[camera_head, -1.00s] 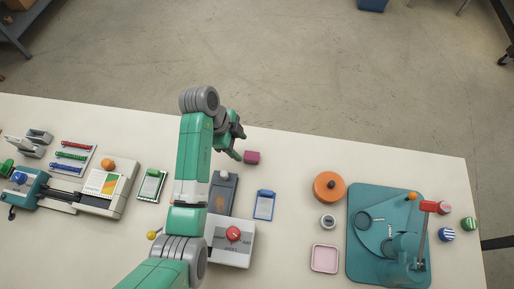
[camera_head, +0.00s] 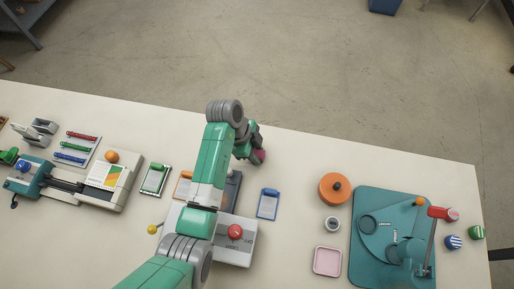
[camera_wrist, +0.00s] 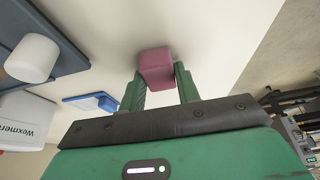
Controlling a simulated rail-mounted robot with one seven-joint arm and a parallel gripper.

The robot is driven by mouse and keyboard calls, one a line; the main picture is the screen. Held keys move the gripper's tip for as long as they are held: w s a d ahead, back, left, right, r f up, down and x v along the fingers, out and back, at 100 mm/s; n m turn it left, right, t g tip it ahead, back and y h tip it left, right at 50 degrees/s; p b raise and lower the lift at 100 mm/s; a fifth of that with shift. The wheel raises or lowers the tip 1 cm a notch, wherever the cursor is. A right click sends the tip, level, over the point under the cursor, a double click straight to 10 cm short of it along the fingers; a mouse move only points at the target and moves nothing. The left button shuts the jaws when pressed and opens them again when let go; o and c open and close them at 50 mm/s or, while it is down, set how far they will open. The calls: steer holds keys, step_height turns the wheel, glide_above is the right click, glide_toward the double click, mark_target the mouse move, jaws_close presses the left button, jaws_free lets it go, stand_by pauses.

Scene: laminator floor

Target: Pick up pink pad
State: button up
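The pink pad (camera_wrist: 156,66) is a small block near the table's far edge. In the wrist view it sits between the tips of my gripper's two green fingers (camera_wrist: 160,84), one on each side. The fingers are close to its sides, and I cannot tell whether they press on it. In the head view my gripper (camera_head: 254,152) is over the pad (camera_head: 260,156) and hides most of it. The pad seems to be at table height.
A grey machine with a red knob (camera_head: 235,232) stands under my arm. A blue clipboard (camera_head: 268,204) lies nearby. To the right are an orange disc (camera_head: 333,188), a pink tray (camera_head: 327,261) and a teal press (camera_head: 372,266). The table between the pad and the disc is clear.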

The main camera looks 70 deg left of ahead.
mark_target(256, 153)
steer(key=shift+c, duration=0.5)
step_height(256, 153, up, 10)
steer(key=p, duration=0.2)
